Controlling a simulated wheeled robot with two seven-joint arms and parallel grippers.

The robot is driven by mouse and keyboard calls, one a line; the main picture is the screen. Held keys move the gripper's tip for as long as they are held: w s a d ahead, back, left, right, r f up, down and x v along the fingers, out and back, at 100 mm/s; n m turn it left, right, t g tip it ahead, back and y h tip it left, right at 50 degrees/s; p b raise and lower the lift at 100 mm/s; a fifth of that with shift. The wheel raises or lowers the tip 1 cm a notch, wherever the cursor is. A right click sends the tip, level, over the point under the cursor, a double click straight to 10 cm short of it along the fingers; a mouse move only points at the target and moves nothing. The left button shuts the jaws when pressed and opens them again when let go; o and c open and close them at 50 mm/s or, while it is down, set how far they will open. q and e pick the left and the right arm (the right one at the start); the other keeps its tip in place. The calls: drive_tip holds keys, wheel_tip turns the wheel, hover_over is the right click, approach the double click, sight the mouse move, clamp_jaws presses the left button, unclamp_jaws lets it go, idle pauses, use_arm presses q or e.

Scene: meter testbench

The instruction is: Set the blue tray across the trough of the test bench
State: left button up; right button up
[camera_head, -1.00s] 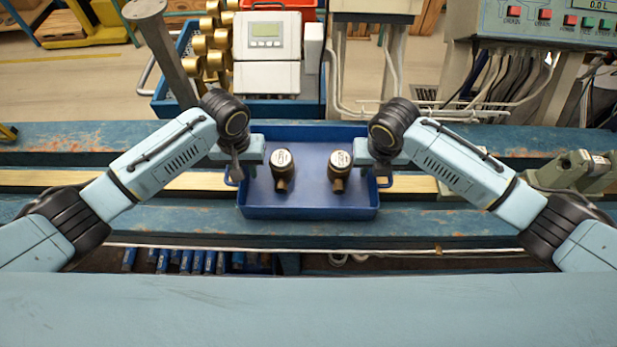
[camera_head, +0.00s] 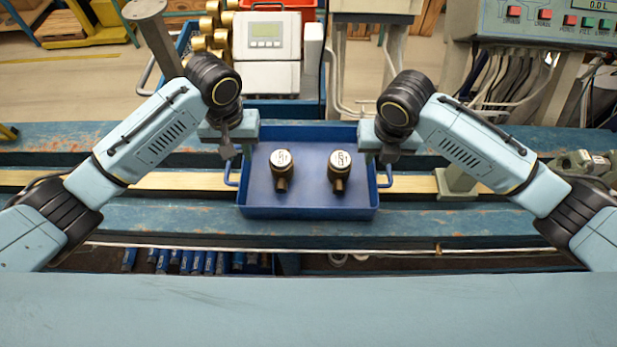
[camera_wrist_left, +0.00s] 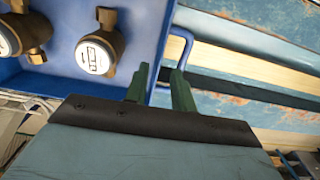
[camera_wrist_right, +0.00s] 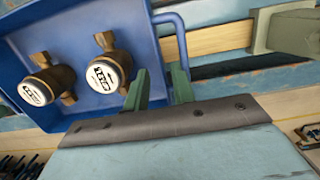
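The blue tray (camera_head: 308,206) lies level on the test bench (camera_head: 160,217), its body spanning the trough with the pale wooden strip. Two brass meters with white faces, a left one (camera_head: 281,168) and a right one (camera_head: 340,170), stand inside it. My left gripper (camera_head: 228,154) is above the tray's left handle (camera_head: 231,175); in the left wrist view its green fingers (camera_wrist_left: 160,80) are apart and empty, clear of the handle. My right gripper (camera_head: 389,156) is above the right handle (camera_head: 386,176); in the right wrist view its fingers (camera_wrist_right: 161,80) are likewise apart and empty.
A grey-green bench fitting (camera_head: 456,182) stands on the trough to the right. Behind the bench are a blue crate (camera_head: 312,108) with brass parts and a control panel (camera_head: 545,22). The trough left of the tray is clear.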

drive_tip(key=r, duration=0.5)
drive_tip(key=shift+s+r, duration=0.25)
drive_tip(key=shift+s, duration=0.1)
